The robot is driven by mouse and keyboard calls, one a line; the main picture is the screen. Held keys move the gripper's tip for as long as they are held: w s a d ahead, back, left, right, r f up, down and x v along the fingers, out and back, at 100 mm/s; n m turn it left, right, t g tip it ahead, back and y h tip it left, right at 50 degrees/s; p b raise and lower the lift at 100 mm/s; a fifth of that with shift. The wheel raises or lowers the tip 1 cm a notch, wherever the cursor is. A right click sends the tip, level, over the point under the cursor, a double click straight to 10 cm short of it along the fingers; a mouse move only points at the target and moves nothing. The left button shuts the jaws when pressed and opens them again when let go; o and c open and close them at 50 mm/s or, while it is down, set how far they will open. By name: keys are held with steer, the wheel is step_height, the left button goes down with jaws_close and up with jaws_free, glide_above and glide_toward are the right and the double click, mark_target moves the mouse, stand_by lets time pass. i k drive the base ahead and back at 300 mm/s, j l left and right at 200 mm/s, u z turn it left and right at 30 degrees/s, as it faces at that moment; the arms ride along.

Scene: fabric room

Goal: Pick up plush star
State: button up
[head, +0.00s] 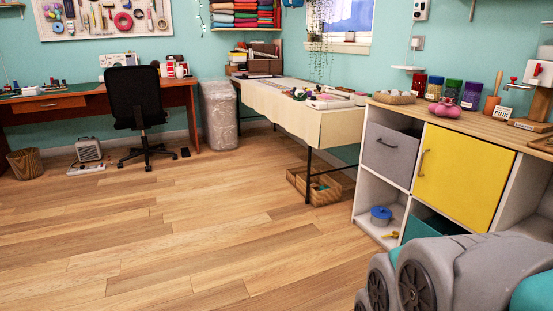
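I cannot make out a plush star for certain. A small rounded pink thing (446,107) sits on top of the wooden-topped cabinet (400,105) at the right, in front of the jars. It is too small to tell whether it is a plush star. Small mixed items (300,94) lie on the cream-covered table (275,92), too small to name.
The cabinet has a yellow door (458,178) and a grey drawer (390,153). A black office chair (136,105) stands at the wooden desk (90,97), near a heater (88,150) and a basket (25,163). The wooden floor (170,230) in the middle is clear.

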mark_target(440, 109)
steer(key=i+j, duration=0.15)
steer(key=i, duration=0.45)
steer(key=i+j+z, duration=0.1)
steer(key=i, duration=0.5)
steer(key=i+j, duration=0.2)
steer(key=i, duration=0.35)
